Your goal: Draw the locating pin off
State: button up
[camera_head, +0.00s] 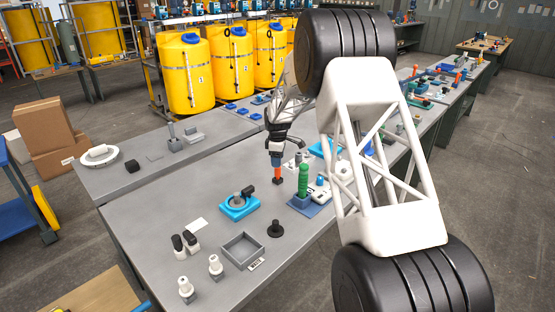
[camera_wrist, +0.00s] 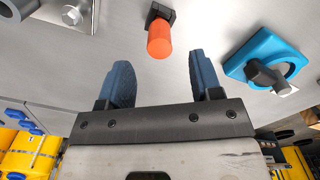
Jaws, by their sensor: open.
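An orange cylindrical grip (camera_head: 277,172) stands upright on a small dark block on the grey bench. I take it for the locating pin, though the frames do not name it. In the wrist view the orange cylinder (camera_wrist: 160,38) shows its rounded end, with the dark block (camera_wrist: 162,12) behind it. My gripper (camera_head: 276,158) is above it, pointing down. In the wrist view the two blue fingers of my gripper (camera_wrist: 160,62) are apart. The orange end lies between and just beyond their tips, with gaps on both sides. Nothing is gripped.
A blue clamp fixture (camera_head: 239,207) stands left of the orange grip. A green handle (camera_head: 303,178) on a blue base stands close on the right. A grey open tray (camera_head: 243,250), a black knob (camera_head: 275,229) and white fittings (camera_head: 215,265) are nearer the front.

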aim_at(278, 173)
jog(key=shift+f, duration=0.15)
jog(key=shift+f, duration=3.75)
jog(key=c, duration=1)
jog(key=shift+r, duration=2.15)
